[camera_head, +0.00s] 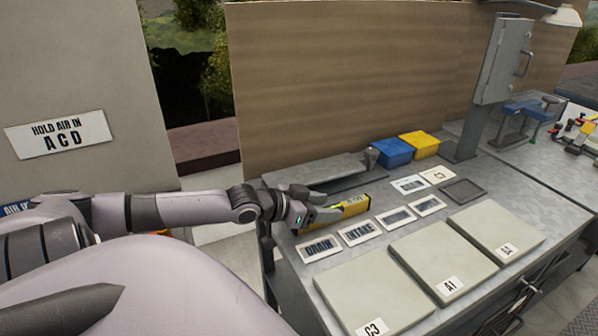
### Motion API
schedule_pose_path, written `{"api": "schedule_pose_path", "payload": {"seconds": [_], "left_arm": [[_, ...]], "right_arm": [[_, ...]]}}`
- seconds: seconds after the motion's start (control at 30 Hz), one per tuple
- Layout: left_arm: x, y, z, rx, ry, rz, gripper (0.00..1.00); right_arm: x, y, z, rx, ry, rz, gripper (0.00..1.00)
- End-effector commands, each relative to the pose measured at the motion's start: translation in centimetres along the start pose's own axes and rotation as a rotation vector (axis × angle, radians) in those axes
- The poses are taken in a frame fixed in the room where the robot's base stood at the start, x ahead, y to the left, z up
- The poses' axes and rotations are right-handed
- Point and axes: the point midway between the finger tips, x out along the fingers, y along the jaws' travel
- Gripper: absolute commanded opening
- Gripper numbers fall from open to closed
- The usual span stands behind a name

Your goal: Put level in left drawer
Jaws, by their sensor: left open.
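The level (347,215) appears to be the yellow and dark bar lying on the grey bench top near its left end. My left gripper (330,206) reaches in from the left and is open at the level's left part. Its fingers overlap the level in this view; I cannot tell whether they touch it. My right gripper is not in view. Dark handles (527,288) show on the bench front at the lower right. I cannot make out an open drawer.
Labelled plates DRAIN (319,247) and INTAKE (359,233) lie beside the level. A blue box (391,152) and a yellow box (419,144) stand behind. A grey cabinet (503,60) rises on a post.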

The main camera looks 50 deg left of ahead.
Motion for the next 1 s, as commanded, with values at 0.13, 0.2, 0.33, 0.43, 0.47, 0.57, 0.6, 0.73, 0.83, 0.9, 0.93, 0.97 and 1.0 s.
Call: {"api": "schedule_pose_path", "payload": {"seconds": [0.13, 0.2, 0.33, 0.43, 0.47, 0.57, 0.6, 0.73, 0.83, 0.9, 0.93, 0.97, 1.0], "left_arm": [[-1.1, 0.0, 0.1, 0.000, -0.005, -0.001, 0.53], [-1.7, 0.0, 0.0, 0.000, -0.004, 0.000, 0.53], [-2.6, 0.1, 0.0, 0.001, -0.005, 0.001, 0.53], [-3.4, 0.1, -0.1, -0.001, -0.004, 0.001, 0.53], [-3.7, 0.0, 0.0, -0.001, -0.004, 0.000, 0.53], [-4.4, 0.0, 0.0, -0.001, -0.004, 0.000, 0.53], [-4.7, 0.0, -0.1, 0.000, -0.003, 0.000, 0.53], [-5.7, 0.1, -0.1, 0.001, -0.005, 0.001, 0.53], [-6.5, 0.1, -0.1, -0.001, -0.005, 0.000, 0.53], [-7.0, 0.1, 0.0, -0.002, -0.005, 0.000, 0.53], [-7.2, 0.0, -0.1, -0.001, -0.003, 0.000, 0.53], [-7.5, 0.1, 0.0, -0.002, -0.004, 0.000, 0.53], [-7.8, 0.1, -0.1, -0.002, -0.004, 0.000, 0.53]], "right_arm": [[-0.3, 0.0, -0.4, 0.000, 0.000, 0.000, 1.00], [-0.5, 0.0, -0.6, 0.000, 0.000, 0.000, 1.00], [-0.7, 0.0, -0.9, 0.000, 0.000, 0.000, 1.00], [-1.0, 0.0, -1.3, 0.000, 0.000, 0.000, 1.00], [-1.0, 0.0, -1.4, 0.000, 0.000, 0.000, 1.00], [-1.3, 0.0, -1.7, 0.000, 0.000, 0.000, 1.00], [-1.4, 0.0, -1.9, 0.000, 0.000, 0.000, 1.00], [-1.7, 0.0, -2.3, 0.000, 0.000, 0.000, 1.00], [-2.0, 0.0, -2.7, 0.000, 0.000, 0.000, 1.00], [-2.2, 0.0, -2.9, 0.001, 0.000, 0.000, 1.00], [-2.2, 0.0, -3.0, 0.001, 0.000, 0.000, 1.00], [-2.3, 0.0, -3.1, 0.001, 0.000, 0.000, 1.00], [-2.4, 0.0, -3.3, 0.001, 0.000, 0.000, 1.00]]}}
